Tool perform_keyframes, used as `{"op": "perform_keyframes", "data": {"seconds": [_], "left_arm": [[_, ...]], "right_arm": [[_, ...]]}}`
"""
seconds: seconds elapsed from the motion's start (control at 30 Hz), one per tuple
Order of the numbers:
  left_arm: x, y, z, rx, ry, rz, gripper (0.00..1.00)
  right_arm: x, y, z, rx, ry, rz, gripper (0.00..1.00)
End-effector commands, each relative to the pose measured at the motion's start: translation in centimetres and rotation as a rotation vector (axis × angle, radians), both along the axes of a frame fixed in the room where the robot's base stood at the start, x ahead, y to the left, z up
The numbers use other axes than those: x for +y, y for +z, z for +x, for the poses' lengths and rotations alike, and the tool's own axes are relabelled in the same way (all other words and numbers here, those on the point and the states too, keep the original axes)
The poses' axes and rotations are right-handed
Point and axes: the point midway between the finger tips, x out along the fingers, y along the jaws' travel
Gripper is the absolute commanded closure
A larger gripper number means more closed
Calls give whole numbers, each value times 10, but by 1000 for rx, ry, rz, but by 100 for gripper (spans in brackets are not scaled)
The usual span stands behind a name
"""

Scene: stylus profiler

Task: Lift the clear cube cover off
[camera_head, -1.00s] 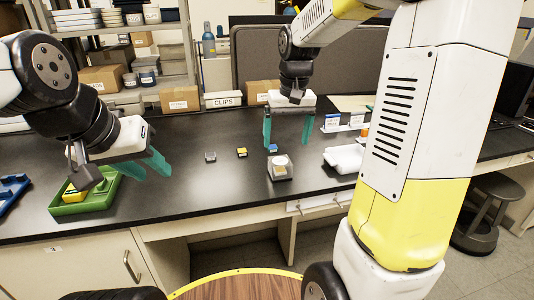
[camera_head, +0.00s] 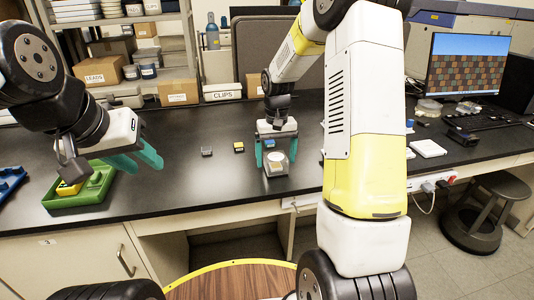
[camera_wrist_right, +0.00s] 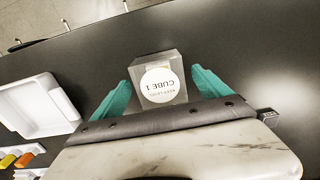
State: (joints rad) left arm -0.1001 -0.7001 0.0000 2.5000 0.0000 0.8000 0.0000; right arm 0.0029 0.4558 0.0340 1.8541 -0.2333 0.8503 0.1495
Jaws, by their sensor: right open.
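The clear cube cover (camera_head: 276,165) stands upright on the black bench, with a round white label on top. In the right wrist view the cover (camera_wrist_right: 160,95) shows between the teal fingers, and its label reads "CUBE 1". My right gripper (camera_head: 276,153) is open above and around the cover, one finger on each side. In the right wrist view there is a gap between each fingertip and the cover (camera_wrist_right: 161,72). What is under the cover is hard to make out. My left gripper (camera_head: 146,166) is open and empty above the bench, right of the green tray.
The green tray (camera_head: 62,203) holds a yellow block (camera_head: 69,188). Small grey (camera_head: 207,151) and yellow (camera_head: 238,147) pieces lie left of the cover. A white tray (camera_wrist_right: 42,106) lies beside it in the wrist view. Boxes and a grey divider stand behind.

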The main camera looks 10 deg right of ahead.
Motion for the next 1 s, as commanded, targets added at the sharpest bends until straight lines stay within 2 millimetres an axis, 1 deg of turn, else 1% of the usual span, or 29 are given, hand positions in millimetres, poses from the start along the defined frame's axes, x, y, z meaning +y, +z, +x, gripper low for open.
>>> {"op": "perform_keyframes", "data": {"seconds": [0.23, 0.27, 0.3, 0.37, 0.5, 0.57, 0.6, 0.83, 1.0], "left_arm": [[0, 0, 0, 0, 0, 0, 64], [0, 0, 0, 0, 0, 0, 64], [0, 0, 0, 0, 0, 0, 64], [0, 0, 0, 0, 0, 0, 64], [0, 0, 0, 0, 0, 0, 64], [0, 0, 0, 0, 0, 0, 64], [0, 0, 0, 0, 0, 0, 64], [0, 0, 0, 0, 0, 0, 64], [0, 0, 0, 0, 0, 0, 64]], "right_arm": [[0, -2, 0, -1, 0, 0, 13], [0, -2, 0, -1, 0, 0, 17], [0, -2, 0, -1, 0, 0, 24], [0, -2, 0, -1, 0, 0, 36], [0, -2, 0, -1, 0, 0, 64], [0, -2, 0, -1, 0, 0, 76], [0, -2, 0, -1, 0, 0, 77], [0, -1, 0, -1, 0, 0, 78], [0, 8, 0, -2, 0, -1, 78]]}}
